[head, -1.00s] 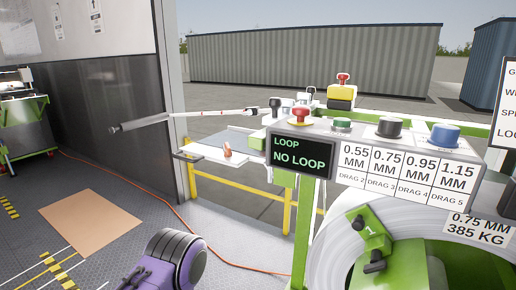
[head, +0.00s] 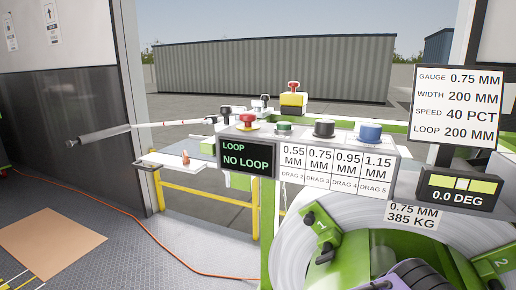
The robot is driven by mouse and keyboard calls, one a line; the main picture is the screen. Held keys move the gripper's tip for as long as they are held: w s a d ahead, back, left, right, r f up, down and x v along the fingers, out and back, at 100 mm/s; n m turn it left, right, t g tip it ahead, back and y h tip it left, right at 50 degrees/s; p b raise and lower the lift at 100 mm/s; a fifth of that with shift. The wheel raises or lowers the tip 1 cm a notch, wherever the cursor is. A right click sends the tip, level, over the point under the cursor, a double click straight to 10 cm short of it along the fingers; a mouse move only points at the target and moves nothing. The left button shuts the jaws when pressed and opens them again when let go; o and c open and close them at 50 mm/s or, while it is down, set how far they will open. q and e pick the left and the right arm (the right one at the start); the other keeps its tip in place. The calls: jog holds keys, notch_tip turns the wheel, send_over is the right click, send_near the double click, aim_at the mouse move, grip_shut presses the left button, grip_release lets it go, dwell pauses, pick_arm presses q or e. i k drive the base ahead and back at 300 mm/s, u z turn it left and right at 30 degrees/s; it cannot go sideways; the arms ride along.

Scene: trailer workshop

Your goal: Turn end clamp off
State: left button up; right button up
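A grey-white coil (head: 296,233) stands at the lower right with green clamps on its face. One clamp marked 1 (head: 322,240) has a black knob. Another clamp marked 2 (head: 497,263) is at the right edge, partly cut off. No label in view names the end clamp, so I cannot tell which part it is. A purple and dark part of my arm shows at the bottom edge in front of the coil; its fingers cannot be made out, and I take it for the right arm. My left gripper is out of view.
The control box carries a LOOP display (head: 246,160) reading NO LOOP, a red button (head: 247,120), and green, black and blue knobs. A 0.0 DEG display (head: 457,190) stands at right. A yellow rail (head: 197,198) and an orange floor cable lie left.

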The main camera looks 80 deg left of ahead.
aim_at(186, 156)
jog(key=z, duration=0.15)
jog(key=k, duration=0.85)
jog(key=u, duration=1.65)
